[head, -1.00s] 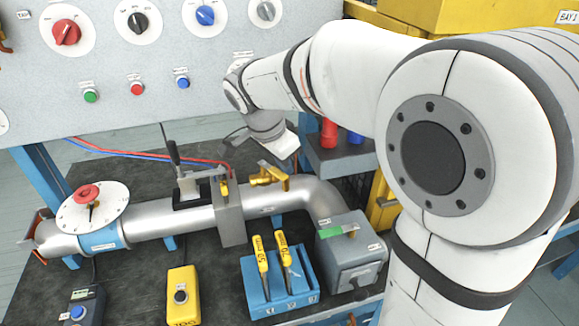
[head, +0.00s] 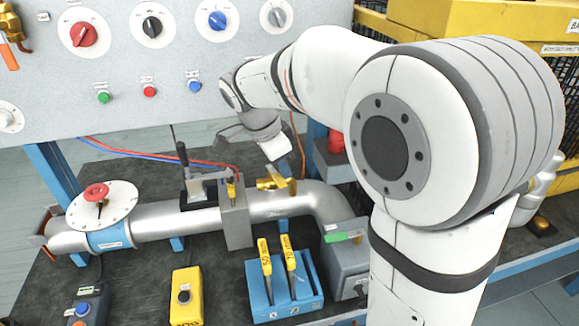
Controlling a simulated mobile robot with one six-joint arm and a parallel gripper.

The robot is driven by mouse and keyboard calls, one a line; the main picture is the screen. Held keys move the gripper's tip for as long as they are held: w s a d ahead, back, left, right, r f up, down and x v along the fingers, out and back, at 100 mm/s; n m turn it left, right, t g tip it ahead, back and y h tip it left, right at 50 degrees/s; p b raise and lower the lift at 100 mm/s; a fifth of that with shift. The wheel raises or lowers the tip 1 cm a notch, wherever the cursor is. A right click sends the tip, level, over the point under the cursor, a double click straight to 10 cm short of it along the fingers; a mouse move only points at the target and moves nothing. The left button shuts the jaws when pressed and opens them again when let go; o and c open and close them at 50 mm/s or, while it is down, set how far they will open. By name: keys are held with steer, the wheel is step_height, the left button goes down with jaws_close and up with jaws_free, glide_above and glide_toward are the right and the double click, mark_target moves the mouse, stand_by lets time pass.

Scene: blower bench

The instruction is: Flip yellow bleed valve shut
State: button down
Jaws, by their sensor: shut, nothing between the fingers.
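The yellow bleed valve (head: 277,184) sits on top of the silver pipe (head: 165,221), to the right of the grey block (head: 236,225). Its handle shows in yellow, but its exact angle is hard to read at this size. My gripper (head: 283,160) points down just above and behind the valve. It is shut and empty. Its fingertips are small and partly hidden, so I cannot tell whether they touch the valve.
A black-handled clamp (head: 186,172) and a red-knobbed dial (head: 97,193) stand to the left on the pipe. A blue holder (head: 282,290) with yellow-handled tools, a yellow button box (head: 186,296) and a grey box (head: 345,262) stand in front. A control panel (head: 120,70) rises behind.

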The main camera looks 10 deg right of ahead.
step_height(320, 180, up, 10)
steer(key=shift+d+f, duration=0.25)
steer(key=shift+d, duration=0.1)
stand_by(0.5)
